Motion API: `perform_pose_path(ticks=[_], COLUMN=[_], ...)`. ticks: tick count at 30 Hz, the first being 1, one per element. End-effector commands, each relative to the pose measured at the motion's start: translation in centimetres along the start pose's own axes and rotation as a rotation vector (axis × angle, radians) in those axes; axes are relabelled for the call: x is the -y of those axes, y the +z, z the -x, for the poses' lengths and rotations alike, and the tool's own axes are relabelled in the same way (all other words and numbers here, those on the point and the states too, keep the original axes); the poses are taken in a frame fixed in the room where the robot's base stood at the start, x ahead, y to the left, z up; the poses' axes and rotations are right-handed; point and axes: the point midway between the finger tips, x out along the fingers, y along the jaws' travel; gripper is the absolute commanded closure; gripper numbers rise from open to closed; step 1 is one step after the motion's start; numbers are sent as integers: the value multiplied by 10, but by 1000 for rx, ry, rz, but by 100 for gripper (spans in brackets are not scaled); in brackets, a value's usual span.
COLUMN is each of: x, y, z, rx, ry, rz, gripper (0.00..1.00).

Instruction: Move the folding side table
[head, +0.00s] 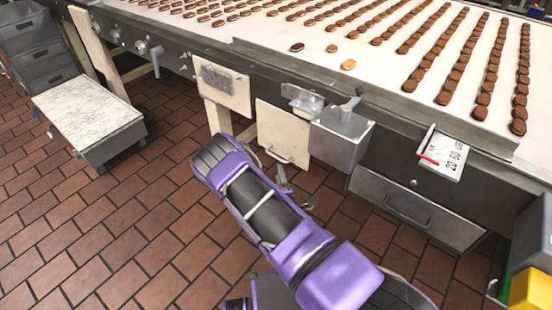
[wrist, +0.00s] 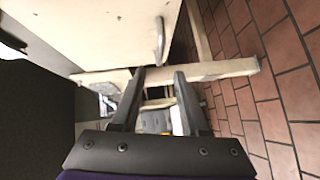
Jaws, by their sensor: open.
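A cream panel with a metal bar handle, which looks like the folding side table (head: 283,128), hangs folded down against the side of the conveyor in the head view. In the wrist view a cream panel with a handle (wrist: 160,42) fills the top, apparently the same one. My gripper (wrist: 160,76) is open and empty, its two dark fingers pointing toward the panel. The handle lies just beyond the fingertips, and no contact shows.
The long conveyor (head: 385,75) carries rows of brown biscuits. A second cream panel (head: 222,88) hangs to the left. A metal box (head: 340,140) and a drawer (head: 415,210) are to the right. A marble-topped cart (head: 88,108) stands left. The brick floor (head: 95,230) in front is mostly clear.

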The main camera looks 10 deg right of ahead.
Motion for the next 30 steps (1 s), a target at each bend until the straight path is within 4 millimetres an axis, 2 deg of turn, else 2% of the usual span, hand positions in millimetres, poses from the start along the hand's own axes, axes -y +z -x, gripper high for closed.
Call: perform_pose_path(ticks=[3,9,15,20,28,30], x=[0,1,0,0,0,0], y=[0,0,0,0,0,0], z=[-28,-70,-98,-107,-108,-108], rx=[0,1,0,0,0,0], ry=[4,4,3,1,1,1], rz=[-1,-2,-2,0,0,0], gripper=[55,55,55,55,55,66])
